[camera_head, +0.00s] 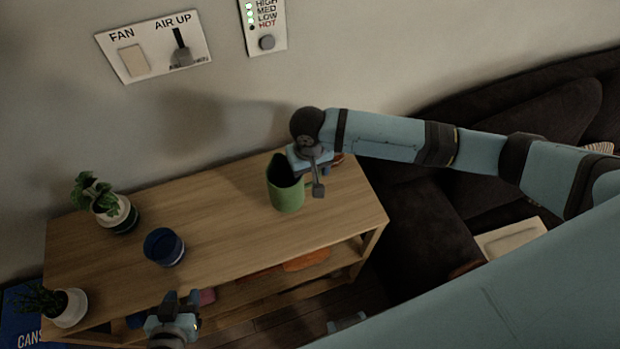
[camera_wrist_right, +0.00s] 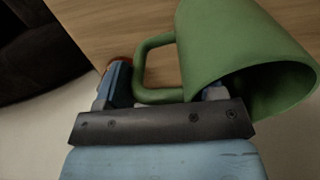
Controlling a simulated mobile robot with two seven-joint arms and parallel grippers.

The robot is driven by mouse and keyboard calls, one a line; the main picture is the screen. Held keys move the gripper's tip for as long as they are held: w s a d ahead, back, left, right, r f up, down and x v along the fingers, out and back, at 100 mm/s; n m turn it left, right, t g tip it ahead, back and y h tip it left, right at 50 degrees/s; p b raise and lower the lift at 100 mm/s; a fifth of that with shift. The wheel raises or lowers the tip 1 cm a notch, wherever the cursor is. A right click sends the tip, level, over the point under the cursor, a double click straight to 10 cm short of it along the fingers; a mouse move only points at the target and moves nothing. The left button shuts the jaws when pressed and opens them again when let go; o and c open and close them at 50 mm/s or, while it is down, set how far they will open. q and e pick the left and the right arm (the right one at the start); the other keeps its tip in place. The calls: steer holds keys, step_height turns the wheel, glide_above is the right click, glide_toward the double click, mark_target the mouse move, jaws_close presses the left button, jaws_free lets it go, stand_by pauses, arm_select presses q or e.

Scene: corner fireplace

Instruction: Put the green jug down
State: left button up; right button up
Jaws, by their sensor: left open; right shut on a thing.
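The green jug (camera_head: 286,196) is at the right part of the wooden table (camera_head: 216,205) in the head view. In the right wrist view the jug (camera_wrist_right: 225,50) fills the upper right, with its handle toward the gripper and its open mouth facing lower right. My right gripper (camera_head: 316,172) is shut on the jug's handle; in the wrist view its fingers (camera_wrist_right: 160,90) lie on either side of the handle. Whether the jug's base touches the table top cannot be told. My left gripper (camera_head: 178,305) is open and empty, in front of the table's near edge.
A dark blue cup (camera_head: 164,248) stands left of the jug. Potted plants (camera_head: 114,212) (camera_head: 66,308) stand at the table's left end. A lower shelf holds an orange thing (camera_head: 306,261). A dark sofa (camera_head: 430,230) is at the right. The table's middle is clear.

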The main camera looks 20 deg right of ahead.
mark_target(310, 183)
steer(key=shift+f, duration=2.2)
steer(key=shift+f, duration=0.1)
steer(key=o, duration=1.3)
step_height(310, 183, up, 12)
steer(key=shift+a+r, duration=0.1)
steer(key=shift+r, duration=0.05)
steer(key=shift+s+a, duration=0.1)
